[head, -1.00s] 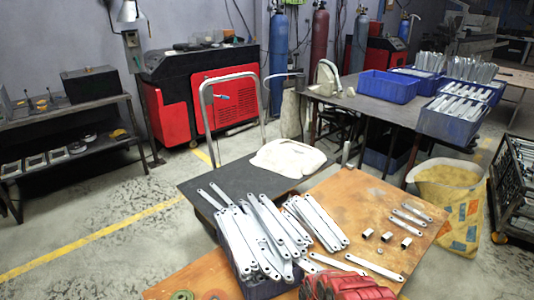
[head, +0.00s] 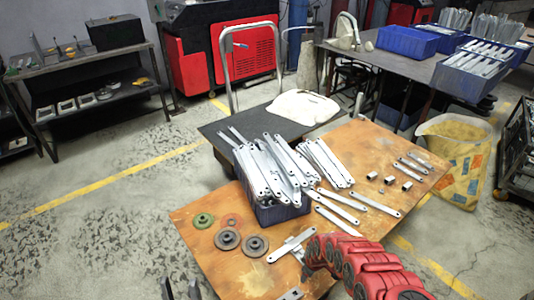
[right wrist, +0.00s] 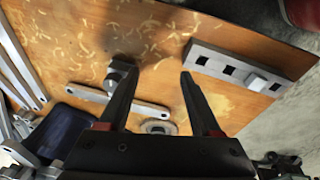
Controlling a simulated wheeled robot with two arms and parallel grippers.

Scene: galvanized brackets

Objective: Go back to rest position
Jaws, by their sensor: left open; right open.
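My left gripper (head: 180,287) shows at the bottom edge of the head view, with its two dark fingers apart and nothing between them. It is in front of the wooden tabletop's (head: 190,222) near-left edge. My right gripper (right wrist: 158,72) is open and empty in the right wrist view, its fingers over the wooden surface. A metal bar with square holes (right wrist: 205,63) lies beyond its right finger. A flat bracket strip (right wrist: 148,110) lies behind the fingers.
A blue bin (head: 268,214) heaped with galvanized brackets stands on the wood. Dark discs (head: 228,239) and loose strips (head: 375,205) lie around it. A yellow sack (head: 455,165) is at the right. Open floor (head: 90,235) lies at the left.

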